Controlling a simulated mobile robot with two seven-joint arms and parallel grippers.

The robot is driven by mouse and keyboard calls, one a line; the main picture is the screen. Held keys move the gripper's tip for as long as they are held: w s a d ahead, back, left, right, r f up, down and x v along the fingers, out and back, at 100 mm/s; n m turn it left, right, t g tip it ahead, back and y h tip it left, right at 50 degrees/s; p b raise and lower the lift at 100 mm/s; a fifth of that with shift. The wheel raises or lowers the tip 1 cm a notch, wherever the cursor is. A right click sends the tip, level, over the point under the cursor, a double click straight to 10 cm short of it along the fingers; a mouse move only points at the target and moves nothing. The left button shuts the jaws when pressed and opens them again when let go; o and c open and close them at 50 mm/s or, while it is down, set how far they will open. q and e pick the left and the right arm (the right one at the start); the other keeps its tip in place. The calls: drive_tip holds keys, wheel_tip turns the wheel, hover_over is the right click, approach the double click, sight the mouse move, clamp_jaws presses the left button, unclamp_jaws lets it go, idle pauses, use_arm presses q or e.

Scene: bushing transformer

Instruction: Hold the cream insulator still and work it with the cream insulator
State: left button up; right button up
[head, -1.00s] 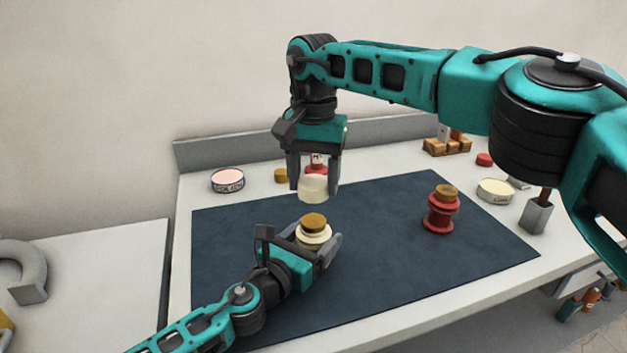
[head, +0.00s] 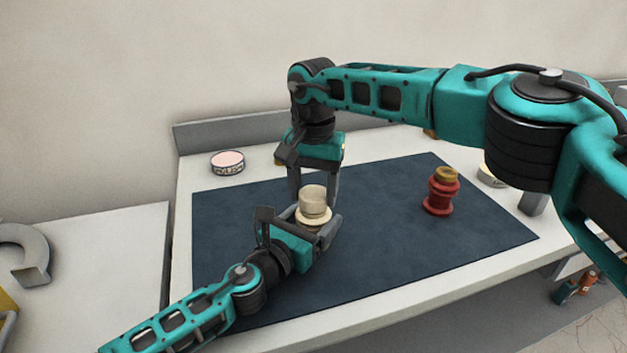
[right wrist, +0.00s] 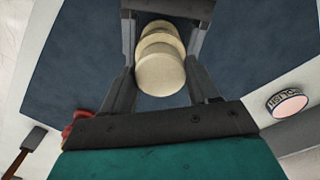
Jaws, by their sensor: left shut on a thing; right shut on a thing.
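A cream insulator (head: 313,217) stands upright on the dark mat, with my left gripper (head: 312,224) shut around its lower part from the front left. A second cream piece (head: 313,196) sits directly above it, touching or nearly touching; the exact contact is hidden. My right gripper (head: 313,188) points down from above and is shut on this upper cream piece. In the right wrist view the upper piece (right wrist: 161,74) lies between my right fingers, with the lower cream insulator (right wrist: 160,30) beyond it in line. The brown top seen earlier is covered.
A red insulator with a brown top (head: 440,192) stands on the mat (head: 390,215) to the right. A round pink-topped tin (head: 228,162) is at the back left. Another pale tin (head: 490,176) is partly behind my right arm. The mat's right half is mostly clear.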

drive_tip(key=shift+f, duration=0.35)
drive_tip(key=o, duration=1.1)
wheel_tip(320, 180, up, 12)
use_arm(q)
drive_tip(key=o, duration=1.3)
